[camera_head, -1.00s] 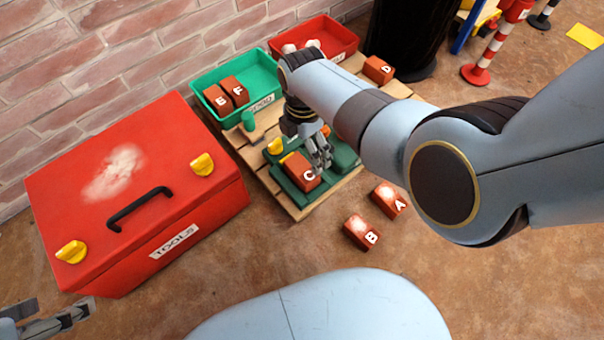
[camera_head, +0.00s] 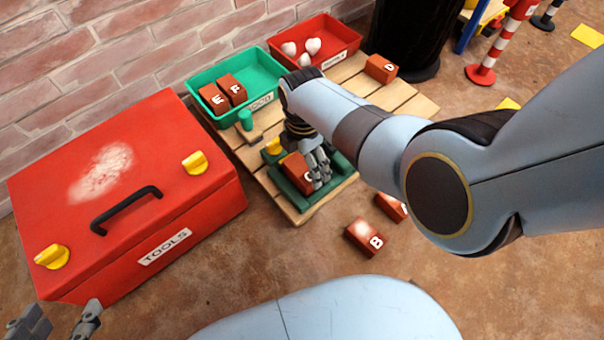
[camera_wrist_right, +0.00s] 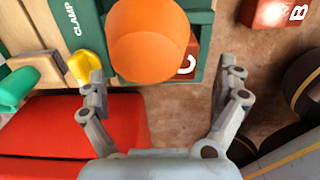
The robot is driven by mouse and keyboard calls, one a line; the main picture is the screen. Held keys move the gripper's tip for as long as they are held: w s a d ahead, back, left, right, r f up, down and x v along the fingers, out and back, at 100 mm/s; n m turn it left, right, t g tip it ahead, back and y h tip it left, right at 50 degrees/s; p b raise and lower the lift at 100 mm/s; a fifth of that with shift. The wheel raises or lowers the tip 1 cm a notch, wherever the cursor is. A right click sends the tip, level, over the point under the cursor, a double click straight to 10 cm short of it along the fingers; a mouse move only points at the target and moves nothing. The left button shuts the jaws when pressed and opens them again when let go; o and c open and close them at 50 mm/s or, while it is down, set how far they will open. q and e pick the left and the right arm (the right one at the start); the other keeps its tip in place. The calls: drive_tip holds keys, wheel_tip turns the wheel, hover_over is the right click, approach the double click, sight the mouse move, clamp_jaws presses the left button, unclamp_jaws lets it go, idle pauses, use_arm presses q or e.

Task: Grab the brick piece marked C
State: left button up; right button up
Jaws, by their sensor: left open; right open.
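The red-brown brick C (camera_head: 296,172) sits in the green clamp (camera_head: 342,165) on the wooden pallet. My right gripper (camera_head: 319,176) is open at the brick's right side and partly covers its letter. In the right wrist view the brick (camera_wrist_right: 188,64) shows only partly, behind a round orange knob (camera_wrist_right: 150,45). The open, empty fingers (camera_wrist_right: 163,80) are spread below the knob and brick in that view. I cannot tell whether they touch anything. My left gripper (camera_head: 60,322) is open and empty at the lower left, near the toolbox.
A red toolbox (camera_head: 120,190) stands left. On the pallet (camera_head: 408,100) are a green bin (camera_head: 262,72) with bricks E and F, a red bin (camera_head: 345,48) with whitish lumps, and brick D (camera_head: 381,68). Bricks B (camera_head: 363,237) and A (camera_head: 390,207) lie on the floor.

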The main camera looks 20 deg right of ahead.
sight(302, 168)
drive_tip(key=shift+a+f+b, duration=0.1)
drive_tip(key=shift+f+b, duration=0.45)
drive_tip(key=shift+f, duration=0.3)
wheel_tip(302, 168, down, 2)
drive_tip(key=shift+b, duration=0.8)
use_arm(q)
drive_tip(key=w+d+r+m+t+h, duration=0.1)
drive_tip(key=w+r+t, duration=0.6)
drive_tip(key=r, duration=0.5)
drive_tip(key=shift+w+d+t+h, duration=0.3)
drive_tip(key=shift+w+t, duration=0.1)
drive_tip(key=shift+w, duration=0.3)
use_arm(e)
drive_tip(key=shift+c, duration=0.4)
drive_tip(key=shift+w, duration=0.1)
drive_tip(key=c, duration=1.3)
use_arm(q)
drive_tip(key=shift+f, duration=0.2)
use_arm(e)
drive_tip(key=shift+r, duration=0.15)
